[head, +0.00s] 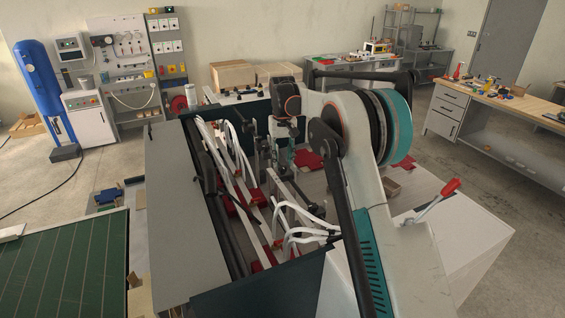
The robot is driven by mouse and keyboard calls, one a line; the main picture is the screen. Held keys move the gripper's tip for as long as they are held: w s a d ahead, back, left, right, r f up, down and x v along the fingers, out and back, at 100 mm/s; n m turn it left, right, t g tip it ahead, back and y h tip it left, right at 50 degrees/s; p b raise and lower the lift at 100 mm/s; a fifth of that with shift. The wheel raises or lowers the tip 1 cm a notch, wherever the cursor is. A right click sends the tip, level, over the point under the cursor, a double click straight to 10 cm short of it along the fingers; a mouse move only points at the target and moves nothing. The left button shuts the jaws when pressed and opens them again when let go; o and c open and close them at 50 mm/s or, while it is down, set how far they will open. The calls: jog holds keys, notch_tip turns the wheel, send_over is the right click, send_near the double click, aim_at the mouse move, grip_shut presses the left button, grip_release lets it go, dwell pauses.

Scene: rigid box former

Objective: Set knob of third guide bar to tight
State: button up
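The box former (170,215) fills the middle of the head view, with its open bay facing up. Pale guide bars (257,222) run lengthwise inside it, among white curved pieces and red blocks (257,197). I cannot tell which bar is the third, and no single knob or its setting can be made out. My gripper (284,147) appears to point down over the far part of the bay, small and dark against dark parts. Its fingers are not clear, nor is whether it touches anything. My arm hides part of the bay's right side.
A red-handled lever (450,188) stands at the right above a white surface (470,240). A green cutting table (65,260) is at the lower left. A workbench (500,110) stands at the right, and cardboard boxes (232,74) are behind. Open floor lies at the left.

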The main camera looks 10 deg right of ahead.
aim_at(283, 167)
jog(key=shift+f, duration=1.45)
jog(key=shift+w, duration=0.1)
jog(key=c, duration=0.8)
